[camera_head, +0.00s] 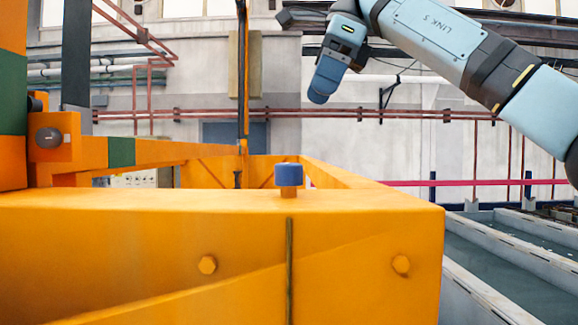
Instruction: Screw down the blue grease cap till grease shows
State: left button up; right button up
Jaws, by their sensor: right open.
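The blue grease cap (288,173) sits upright on a short orange stem on top of the orange beam (130,222), near the middle of the view. No grease shows around it from here. My right gripper (328,76) hangs from the arm at the upper right. It is open, well above the cap and slightly to its right, clear of it. I see nothing held in it. Its fingers are seen at an angle and partly overlap the background. My left gripper is not in view.
An orange frame with a side rail (170,152) stands at the left. Long grey tanks (520,262) lie at the lower right. The space directly above the cap looks free.

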aim_at(289, 166)
jog(key=x, duration=0.8)
jog(key=s+p+x, duration=0.1)
jog(key=x, duration=0.3)
jog(key=shift+a, duration=0.1)
jog(key=shift+s+a+f, duration=0.1)
jog(key=shift+a+f, duration=0.15)
jog(key=shift+f, duration=0.4)
jog(key=shift+c, duration=0.4)
jog(key=c, duration=0.8)
